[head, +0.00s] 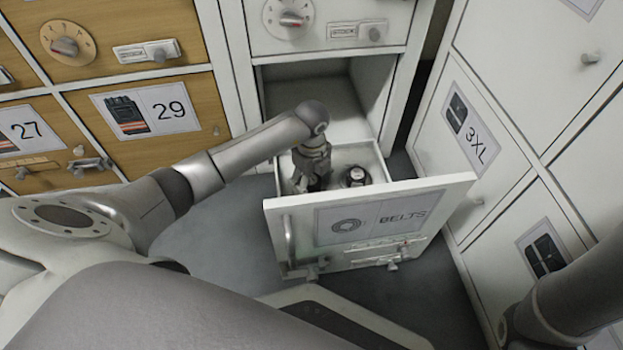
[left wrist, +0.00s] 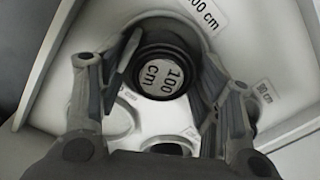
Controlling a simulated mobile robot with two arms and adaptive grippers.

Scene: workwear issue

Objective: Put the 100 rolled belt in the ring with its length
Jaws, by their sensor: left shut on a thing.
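The black rolled belt marked 100 cm (left wrist: 163,76) shows in the left wrist view between the fingers of my left gripper (left wrist: 168,66). In the head view my left gripper (head: 312,180) points down into the open drawer (head: 280,180) labelled BELTS and is shut on the belt. A pale ring outline shows around the belt beside a 100 cm label (left wrist: 203,13) on the drawer floor. I cannot tell whether the belt touches the floor. Another dark round item (head: 353,176), seemingly a rolled belt, sits to the right in the drawer. My right gripper is out of view.
The drawer front (head: 370,218) stands pulled out, with its walls close around my left gripper. Another length label (left wrist: 265,92) lies to the right in the wrist view. Wooden lockers (head: 155,108) stand at the left, white 3XL lockers (head: 470,135) close at the right.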

